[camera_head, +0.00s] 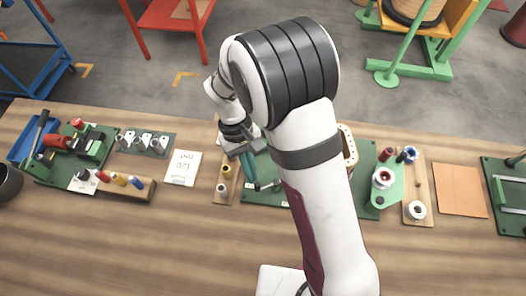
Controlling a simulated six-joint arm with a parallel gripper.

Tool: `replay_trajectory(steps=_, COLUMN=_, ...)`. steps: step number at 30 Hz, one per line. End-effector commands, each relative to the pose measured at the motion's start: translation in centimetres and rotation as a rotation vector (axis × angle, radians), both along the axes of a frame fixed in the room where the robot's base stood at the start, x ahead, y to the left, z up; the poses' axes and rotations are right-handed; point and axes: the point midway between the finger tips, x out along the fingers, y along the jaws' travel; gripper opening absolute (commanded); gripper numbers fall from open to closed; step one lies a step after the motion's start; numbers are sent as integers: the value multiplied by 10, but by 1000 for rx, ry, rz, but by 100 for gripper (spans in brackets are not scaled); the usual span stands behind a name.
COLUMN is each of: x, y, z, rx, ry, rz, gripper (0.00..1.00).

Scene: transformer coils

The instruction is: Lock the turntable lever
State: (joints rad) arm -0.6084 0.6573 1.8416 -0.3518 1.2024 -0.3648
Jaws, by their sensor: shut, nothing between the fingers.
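My gripper (247,154) is shut and empty, pointing down over the left part of the central green board (262,194). A teal upright piece just below the fingers is too small and overlapped to tell apart from them. A small dark bar (268,186) with a pale end lies low on the board, close to the gripper. I cannot tell if it is the turntable lever, or whether the fingers touch it. My arm hides the board's middle, and the turntable cannot be made out.
Left of the board are a wooden strip with pegs (223,192), a paper note (183,167) and a tool board (66,168). Right are a green fixture with spools (384,190), a wooden strip (416,190) and a brown mat (459,203). The table's front left is clear.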

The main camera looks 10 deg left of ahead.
Motion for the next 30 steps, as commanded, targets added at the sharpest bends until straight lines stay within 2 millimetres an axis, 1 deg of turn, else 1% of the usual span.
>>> replay_trajectory(steps=15, x=1, y=1, z=0, rx=0, ry=-1, rz=4, gripper=0)
replay_trajectory(steps=17, x=6, y=4, z=0, rx=1, ry=-2, rz=4, gripper=0)
replay_trajectory(steps=19, x=15, y=10, z=-1, rx=1, ry=-2, rz=5, gripper=0)
replay_trajectory(steps=22, x=34, y=24, z=-1, rx=2, ry=-3, rz=4, gripper=0)
replay_trajectory(steps=24, x=40, y=28, z=17, rx=3, ry=-6, rz=5, gripper=0)
replay_trajectory(steps=30, x=54, y=38, z=61, rx=3, ry=-4, rz=4, gripper=0)
